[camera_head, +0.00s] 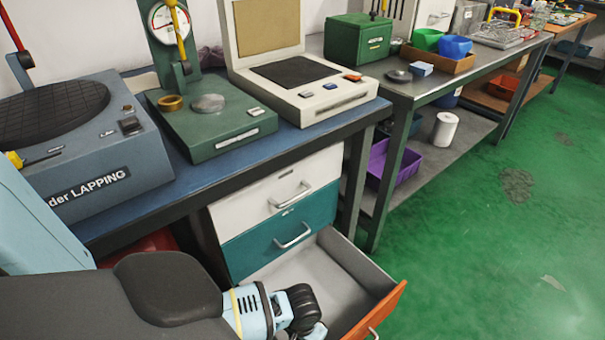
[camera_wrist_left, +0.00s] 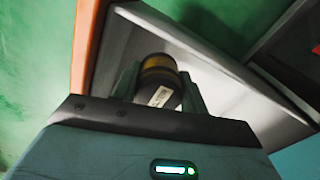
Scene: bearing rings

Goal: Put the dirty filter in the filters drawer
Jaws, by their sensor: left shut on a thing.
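The bottom drawer with an orange front (camera_head: 380,312) is pulled open, and its grey inside (camera_head: 335,268) looks empty where I can see it. It also shows in the left wrist view, with its orange front edge (camera_wrist_left: 86,45) at the left. My left gripper (camera_wrist_left: 160,88) is shut on the filter (camera_wrist_left: 160,72), a dark cylinder with a yellowish-brown band and a pale label. The gripper is over the open drawer. In the head view my wrist reaches over the drawer's near part; the filter cannot be made out there. My right gripper is not in view.
Above the open drawer are a shut teal drawer (camera_head: 282,232) and a shut white drawer (camera_head: 275,185). The blue bench (camera_head: 205,188) above carries a lapping machine (camera_head: 80,140), a green gauge stand (camera_head: 215,125) and a beige device (camera_head: 310,85). Green floor (camera_head: 480,240) lies free at right.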

